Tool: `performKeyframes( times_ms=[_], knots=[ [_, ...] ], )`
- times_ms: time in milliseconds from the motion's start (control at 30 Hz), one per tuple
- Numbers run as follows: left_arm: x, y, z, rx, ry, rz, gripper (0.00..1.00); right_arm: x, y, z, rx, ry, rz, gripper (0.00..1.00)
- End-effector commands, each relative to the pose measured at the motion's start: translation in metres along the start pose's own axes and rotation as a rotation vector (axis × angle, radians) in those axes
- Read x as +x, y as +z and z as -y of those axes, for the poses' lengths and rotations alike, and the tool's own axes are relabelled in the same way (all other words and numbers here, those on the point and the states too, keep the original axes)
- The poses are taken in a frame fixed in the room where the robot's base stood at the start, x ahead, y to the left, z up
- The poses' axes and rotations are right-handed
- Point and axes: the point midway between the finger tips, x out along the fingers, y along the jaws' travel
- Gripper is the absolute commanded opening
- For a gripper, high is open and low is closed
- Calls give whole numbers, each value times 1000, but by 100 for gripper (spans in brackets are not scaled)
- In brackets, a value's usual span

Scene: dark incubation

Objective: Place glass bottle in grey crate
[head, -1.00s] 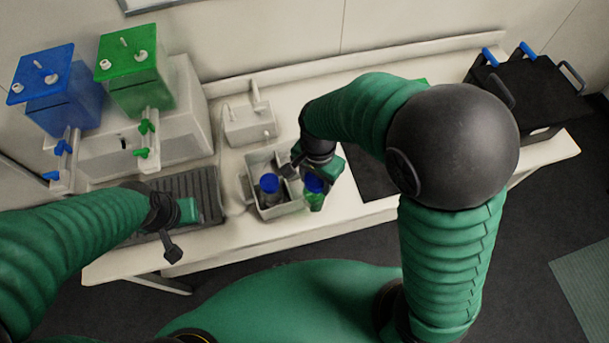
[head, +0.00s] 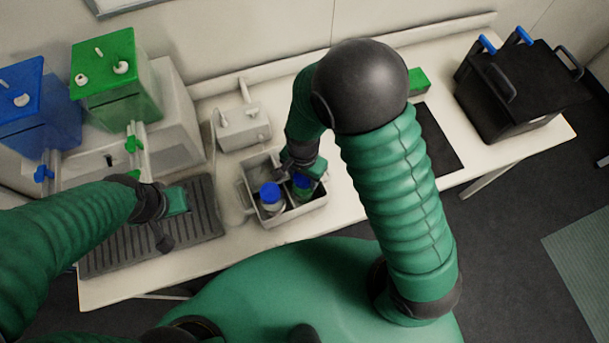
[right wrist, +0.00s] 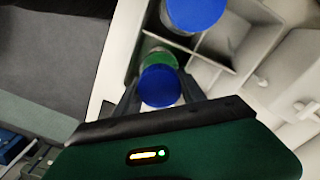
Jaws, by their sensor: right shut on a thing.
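The grey crate (head: 298,213) stands on the bench in the head view, with inner dividers. A glass bottle with a blue cap (head: 270,192) stands in its left front part; its cap also shows in the right wrist view (right wrist: 193,12). My right gripper (head: 303,173) is shut on a second glass bottle (head: 301,187), green-tinted with a blue cap (right wrist: 161,86). The held bottle is over or inside the crate's right front part; its base is hidden, so I cannot tell whether it touches the floor. My left gripper (head: 164,236) is over the grey ridged tray; its jaw opening is unclear.
Blue (head: 38,115) and green (head: 120,85) lidded tanks with taps stand at the back left, above the ridged tray (head: 110,258). A small white device (head: 243,128) is behind the crate. A black box (head: 520,90) with handles is at the right.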

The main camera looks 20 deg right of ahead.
Motion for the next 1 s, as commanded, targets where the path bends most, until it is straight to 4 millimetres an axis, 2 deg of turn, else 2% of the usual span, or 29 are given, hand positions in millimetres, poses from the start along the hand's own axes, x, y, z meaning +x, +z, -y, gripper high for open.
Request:
performKeyframes(
  times_ms=[267, 300, 433, 767, 867, 1000],
  knots=[
    [2, 0, 0, 0, 0, 0, 36, 2, -2, -3, 1, -4, 1, 0],
    [2, 0, 0, 0, 0, 0, 36, 2, -2, -3, 1, -4, 2, 50],
    [1, 0, 0, 0, 0, 0, 36, 2, -2, -2, 1, -3, 2, 67],
    [0, 0, 0, 0, 0, 0, 36, -1, -1, -1, 0, -2, 0, 69],
    [0, 0, 0, 0, 0, 0, 36, -11, -2, 0, 0, -6, -2, 69],
    [0, 0, 0, 0, 0, 0, 36, -44, -2, 0, -1, -9, -3, 69]
  ],
)
